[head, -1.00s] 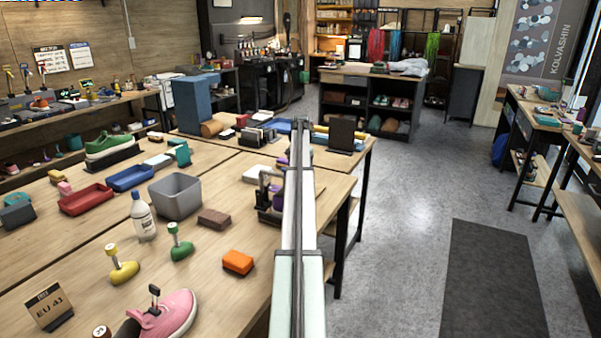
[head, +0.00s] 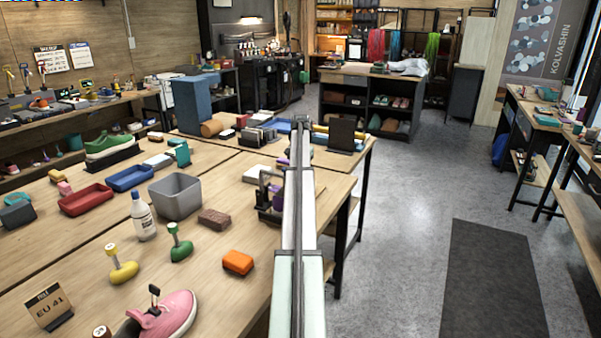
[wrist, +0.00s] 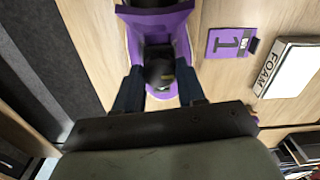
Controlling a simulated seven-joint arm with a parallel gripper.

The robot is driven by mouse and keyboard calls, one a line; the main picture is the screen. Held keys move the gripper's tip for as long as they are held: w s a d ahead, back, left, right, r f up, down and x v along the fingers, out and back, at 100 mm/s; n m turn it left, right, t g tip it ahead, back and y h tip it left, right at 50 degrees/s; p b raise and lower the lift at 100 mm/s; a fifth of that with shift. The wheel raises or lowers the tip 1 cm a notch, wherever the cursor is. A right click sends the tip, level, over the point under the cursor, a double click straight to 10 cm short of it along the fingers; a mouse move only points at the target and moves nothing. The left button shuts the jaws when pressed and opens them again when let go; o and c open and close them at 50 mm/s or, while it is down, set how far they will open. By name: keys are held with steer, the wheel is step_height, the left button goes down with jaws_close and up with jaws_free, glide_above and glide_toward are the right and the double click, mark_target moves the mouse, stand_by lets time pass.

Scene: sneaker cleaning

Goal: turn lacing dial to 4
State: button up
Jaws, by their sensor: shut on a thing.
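In the wrist view, a round black lacing dial (wrist: 159,68) sits on a purple item (wrist: 176,26), perhaps a shoe, with a pale edge. My gripper (wrist: 160,86) has one dark finger on each side of the dial and is closed on it. The dial's marks are too small to read, so I cannot tell its setting.
In the wrist view, a purple card marked 1 (wrist: 229,43) and a white FOAM box (wrist: 288,70) lie to the right. A dark grey surface (wrist: 28,75) is at the left. In the head view, an orange block (head: 238,262) and a pink sneaker (head: 172,315) are left of my arm.

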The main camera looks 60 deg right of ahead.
steer(key=m, duration=2.6)
steer(key=shift+m, duration=1.9)
